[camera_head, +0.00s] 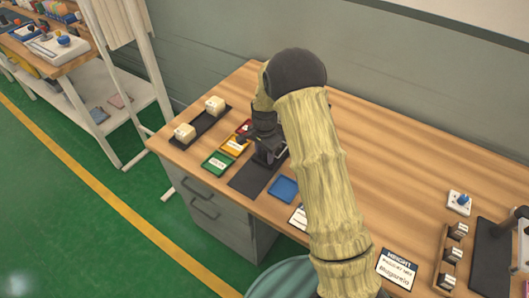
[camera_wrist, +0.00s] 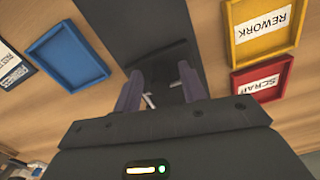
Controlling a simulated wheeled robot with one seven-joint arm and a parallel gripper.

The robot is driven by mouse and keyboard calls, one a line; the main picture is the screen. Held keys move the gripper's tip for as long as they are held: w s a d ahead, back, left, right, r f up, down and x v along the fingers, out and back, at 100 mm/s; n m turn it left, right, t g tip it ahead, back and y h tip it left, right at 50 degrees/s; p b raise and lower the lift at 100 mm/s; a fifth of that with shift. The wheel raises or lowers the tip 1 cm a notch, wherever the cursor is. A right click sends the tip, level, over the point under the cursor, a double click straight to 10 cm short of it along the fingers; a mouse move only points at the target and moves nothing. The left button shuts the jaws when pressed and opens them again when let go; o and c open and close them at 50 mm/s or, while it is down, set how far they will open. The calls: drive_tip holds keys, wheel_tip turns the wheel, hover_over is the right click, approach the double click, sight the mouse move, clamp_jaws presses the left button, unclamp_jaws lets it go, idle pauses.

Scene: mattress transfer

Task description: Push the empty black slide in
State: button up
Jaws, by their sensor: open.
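The black slide (camera_head: 250,181) is a flat dark strip on the wooden desk, running towards the front edge. Its visible part bears nothing. In the wrist view the dark strip (camera_wrist: 125,25) runs from the top edge down to between my fingers. My gripper (camera_head: 268,155) is low over the strip's far part, fingers pointing down. In the wrist view my gripper (camera_wrist: 160,82) has its two fingers apart with no object held between them. The arm hides part of the strip's far end, and I cannot tell whether the fingers touch it.
A yellow REWORK tray (camera_wrist: 232,12), a red SCRAP tray (camera_wrist: 288,75) and a green tray (camera_head: 205,164) lie left of the strip. A blue tray (camera_head: 283,189) lies right. A black holder (camera_head: 198,129) with two cream blocks stands further left.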

clamp_jaws()
drive_tip(key=shift+w+d, duration=0.75)
drive_tip(key=shift+w, duration=0.35)
unclamp_jaws()
drive_tip(key=shift+r, duration=0.1)
wheel_tip(320, 180, up, 17)
drive_tip(key=shift+r+b, duration=0.15)
drive_tip(key=shift+b, duration=0.15)
